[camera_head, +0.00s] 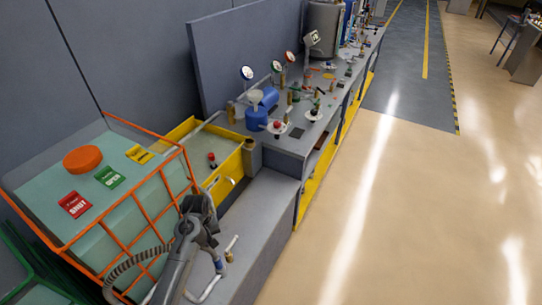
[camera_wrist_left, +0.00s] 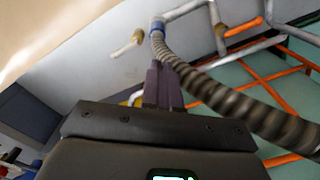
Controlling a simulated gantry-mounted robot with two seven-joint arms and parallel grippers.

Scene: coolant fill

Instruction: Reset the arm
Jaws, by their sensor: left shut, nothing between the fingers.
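My left gripper (camera_head: 203,200) hangs over the grey bench ledge beside the caged tank. In the left wrist view its dark fingers (camera_wrist_left: 163,86) are together with nothing between them. A grey ribbed hose (camera_wrist_left: 225,92) with a blue collar (camera_wrist_left: 157,27) passes just beyond and beside the fingertips; whether it touches them I cannot tell. In the head view the hose (camera_head: 135,262) curves beside my left arm. A small valve with a pale handle (camera_head: 232,246) lies right of the arm; it also shows in the left wrist view (camera_wrist_left: 127,45). My right gripper is out of view.
A pale green tank (camera_head: 120,205) with an orange cap (camera_head: 82,159) stands in an orange cage (camera_head: 125,232). Beyond it is a yellow-edged tray (camera_head: 218,184). The grey bench (camera_head: 283,143) carries gauges, valves and a blue container (camera_head: 257,117). The floor (camera_head: 420,210) at right is clear.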

